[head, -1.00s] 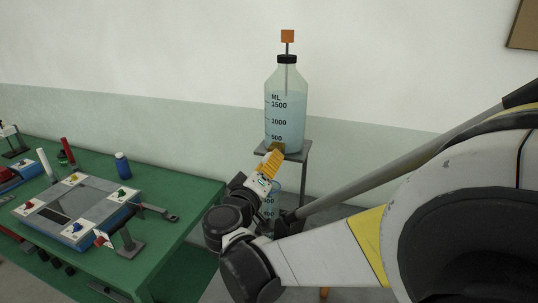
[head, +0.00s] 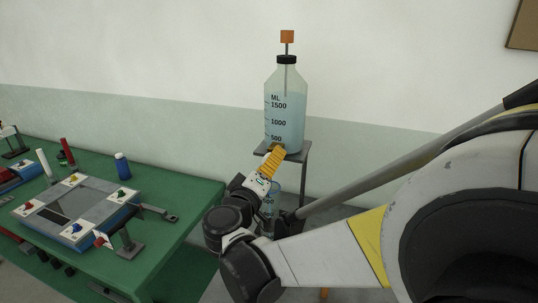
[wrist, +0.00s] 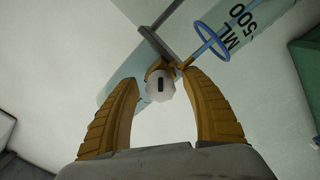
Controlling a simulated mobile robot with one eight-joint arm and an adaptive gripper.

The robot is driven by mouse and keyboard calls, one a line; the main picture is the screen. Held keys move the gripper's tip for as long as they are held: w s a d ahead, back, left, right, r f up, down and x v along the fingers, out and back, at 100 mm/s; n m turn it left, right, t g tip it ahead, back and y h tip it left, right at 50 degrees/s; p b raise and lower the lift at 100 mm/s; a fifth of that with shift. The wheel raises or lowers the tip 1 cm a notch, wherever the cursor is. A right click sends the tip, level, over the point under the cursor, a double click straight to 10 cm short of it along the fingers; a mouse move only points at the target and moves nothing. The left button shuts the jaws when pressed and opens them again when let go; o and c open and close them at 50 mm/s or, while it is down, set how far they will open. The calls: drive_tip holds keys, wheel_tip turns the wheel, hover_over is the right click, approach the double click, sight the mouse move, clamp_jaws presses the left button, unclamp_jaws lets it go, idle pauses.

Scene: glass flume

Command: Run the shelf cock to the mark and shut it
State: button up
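A clear bottle (head: 285,110) of pale blue liquid, marked ML 500 to 1500, stands on a small shelf (head: 296,157). A clear marked vessel (head: 275,189) stands below it, partly hidden by my arm. In the wrist view a vessel with a blue rim and ML marks (wrist: 245,20) shows at upper right. My gripper (head: 275,156) is at the bottle's base, where it hides the cock. In the wrist view my gripper (wrist: 160,82) is open, its fingers either side of the cock's white knob (wrist: 160,85) with its dark slot. Small gaps seem to show beside the knob. I cannot read the vessel's liquid level.
A green table (head: 185,212) at left holds a blue-and-white apparatus (head: 75,208), a blue bottle (head: 122,166) and a red cylinder (head: 67,150). The wall is close behind.

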drive_tip(key=shift+s+a, duration=0.1)
drive_tip(key=v, duration=1.1)
drive_tip(key=shift+s, duration=0.4)
idle(6.4)
